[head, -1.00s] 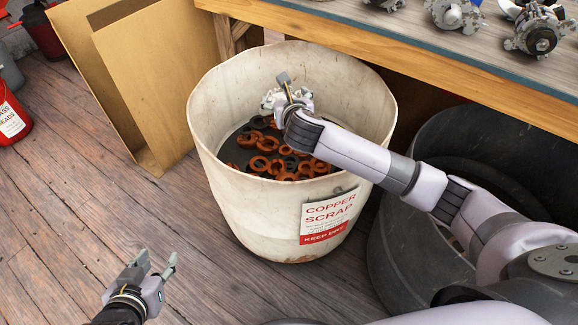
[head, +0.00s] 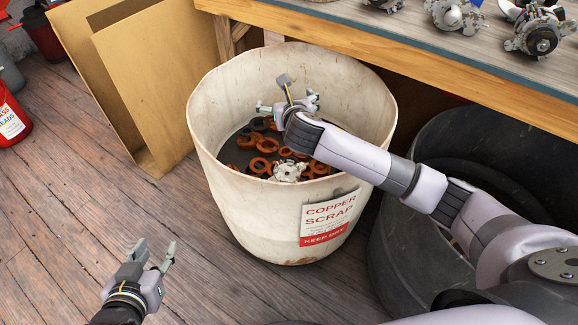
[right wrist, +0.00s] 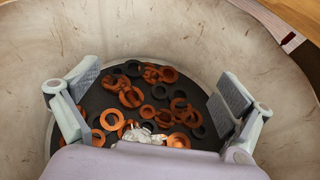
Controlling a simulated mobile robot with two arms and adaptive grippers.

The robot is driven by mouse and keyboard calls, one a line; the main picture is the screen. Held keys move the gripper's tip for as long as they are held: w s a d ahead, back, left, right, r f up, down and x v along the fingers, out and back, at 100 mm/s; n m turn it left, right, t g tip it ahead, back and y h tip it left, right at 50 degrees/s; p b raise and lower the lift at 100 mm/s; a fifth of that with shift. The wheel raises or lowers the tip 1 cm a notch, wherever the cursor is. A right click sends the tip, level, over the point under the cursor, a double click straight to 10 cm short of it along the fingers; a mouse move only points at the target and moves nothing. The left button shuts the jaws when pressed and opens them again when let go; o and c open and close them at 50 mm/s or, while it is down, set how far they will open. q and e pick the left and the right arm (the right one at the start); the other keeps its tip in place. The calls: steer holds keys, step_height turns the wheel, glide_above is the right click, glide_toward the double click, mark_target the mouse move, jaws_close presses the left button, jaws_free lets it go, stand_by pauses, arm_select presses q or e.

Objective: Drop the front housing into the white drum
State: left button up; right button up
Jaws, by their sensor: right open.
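The white drum (head: 235,190) stands on the wooden floor with a "COPPER SCRAP" label (head: 329,216) on its front. The silvery front housing (head: 289,171) lies inside it among copper rings, near the front wall. The housing also shows at the bottom of the right wrist view (right wrist: 146,134), partly hidden by my gripper body. My right gripper (head: 289,104) is over the drum's inside, open and empty, apart from the housing. In the right wrist view its fingers (right wrist: 160,100) are spread wide. My left gripper (head: 156,254) is open and empty above the floor at the lower left.
Several copper and dark rings (head: 257,144) lie in the drum. A workbench (head: 440,58) with several alternator parts stands behind it. A dark round bin (head: 395,250) is at the right, cardboard (head: 150,75) at the left, and a red container (head: 12,118) at the far left.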

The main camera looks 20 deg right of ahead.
steer(key=shift+f, duration=0.15)
steer(key=shift+s, duration=0.1)
steer(key=v, duration=1.2)
